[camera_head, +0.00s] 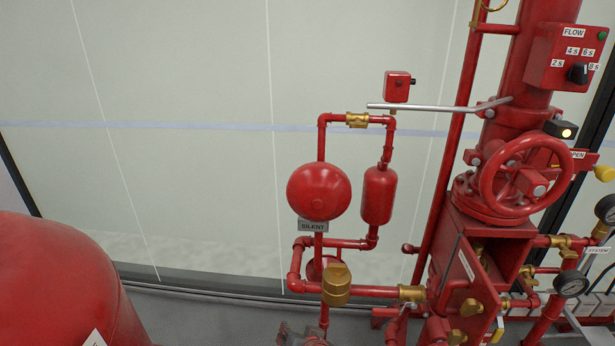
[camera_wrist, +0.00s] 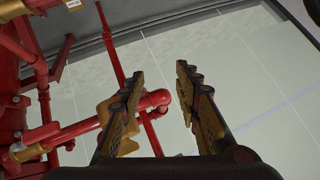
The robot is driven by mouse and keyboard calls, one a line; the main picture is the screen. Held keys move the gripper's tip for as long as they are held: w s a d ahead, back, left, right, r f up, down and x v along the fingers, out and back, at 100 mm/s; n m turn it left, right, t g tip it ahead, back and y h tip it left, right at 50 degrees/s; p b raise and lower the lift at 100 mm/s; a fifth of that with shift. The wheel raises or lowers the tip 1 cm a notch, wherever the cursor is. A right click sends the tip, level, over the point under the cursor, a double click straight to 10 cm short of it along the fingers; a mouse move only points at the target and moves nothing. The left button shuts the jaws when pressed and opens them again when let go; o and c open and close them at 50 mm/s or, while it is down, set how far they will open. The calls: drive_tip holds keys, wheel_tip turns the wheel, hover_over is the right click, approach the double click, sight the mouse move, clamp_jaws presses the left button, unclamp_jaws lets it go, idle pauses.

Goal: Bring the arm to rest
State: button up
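My gripper (camera_wrist: 158,74) shows in the wrist view with its two dark and brass-coloured fingers spread apart. Nothing is held between them. Behind the fingers a red pipe with an elbow (camera_wrist: 155,100) shows, and I cannot tell how far off it is. The arm is not clearly seen in the head view. A small dark grey shape (camera_head: 300,336) sits at the bottom edge there, and I cannot tell what it is.
A red handwheel valve (camera_head: 525,178) and FLOW box (camera_head: 565,58) stand at the right. A red round bell (camera_head: 319,191), labelled SILENT, and pipework stand mid-view. A large red tank (camera_head: 50,285) is at lower left. Pale wall (camera_head: 180,70) fills the back.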

drive_tip(key=s+d+r+n+g, duration=0.2)
drive_tip(key=s+d+r+g, duration=0.15)
drive_tip(key=s, duration=0.35)
drive_tip(key=s+d+r+n+g, duration=0.2)
drive_tip(key=s+d, duration=0.2)
drive_tip(key=s, duration=0.2)
drive_tip(key=s+d+r+m+t+h, duration=0.1)
drive_tip(key=s+d+r, duration=0.1)
drive_tip(key=d+r, duration=0.3)
drive_tip(key=s+d+r+t+h, duration=0.1)
drive_tip(key=s+d+r+h, duration=0.1)
drive_tip(key=d+r, duration=0.3)
drive_tip(key=d, duration=0.4)
drive_tip(key=shift+d+r+m, duration=0.15)
drive_tip(key=shift+d+m, duration=0.15)
drive_tip(key=shift+m, duration=0.1)
drive_tip(key=shift+t, duration=0.25)
